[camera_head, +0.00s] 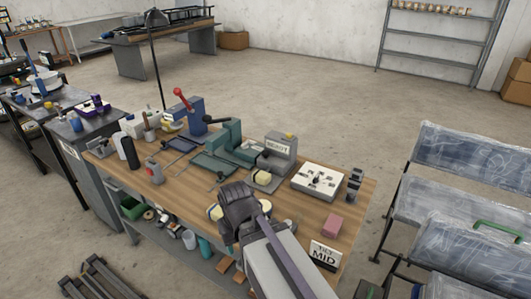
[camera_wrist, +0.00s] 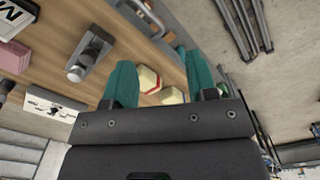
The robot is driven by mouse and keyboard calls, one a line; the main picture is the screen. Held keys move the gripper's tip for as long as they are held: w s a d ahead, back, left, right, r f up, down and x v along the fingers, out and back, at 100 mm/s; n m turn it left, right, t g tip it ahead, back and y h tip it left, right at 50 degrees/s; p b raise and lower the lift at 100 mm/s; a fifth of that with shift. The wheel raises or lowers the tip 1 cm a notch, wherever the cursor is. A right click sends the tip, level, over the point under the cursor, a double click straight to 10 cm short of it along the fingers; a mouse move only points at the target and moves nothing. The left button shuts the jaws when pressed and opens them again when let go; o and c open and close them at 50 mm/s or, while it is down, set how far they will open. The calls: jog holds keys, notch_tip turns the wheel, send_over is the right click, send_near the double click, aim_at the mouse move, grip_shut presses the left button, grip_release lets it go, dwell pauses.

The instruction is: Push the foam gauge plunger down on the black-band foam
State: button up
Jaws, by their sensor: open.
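My gripper (camera_head: 238,208) hangs low over the near part of the wooden workbench in the head view. In the wrist view its two teal fingers (camera_wrist: 156,68) are spread with nothing held between them. Cream foam pieces (camera_wrist: 150,80) show between and behind the fingers; one has a red band. In the head view a cream foam piece (camera_head: 214,211) shows left of my gripper, another (camera_head: 265,207) right of it. I cannot make out a black band. A grey device with a round knob (camera_wrist: 85,65) stands apart from the fingers in the wrist view; I cannot tell whether it is the foam gauge.
A grey machine labelled READY (camera_head: 278,155) stands behind my gripper. A white board (camera_head: 318,181), a pink block (camera_head: 332,224) and a MID sign (camera_head: 325,256) are to the right. Green and blue presses (camera_head: 228,140) stand further back. The bench's front edge is close.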

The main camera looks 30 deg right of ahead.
grip_shut()
dwell(1.0)
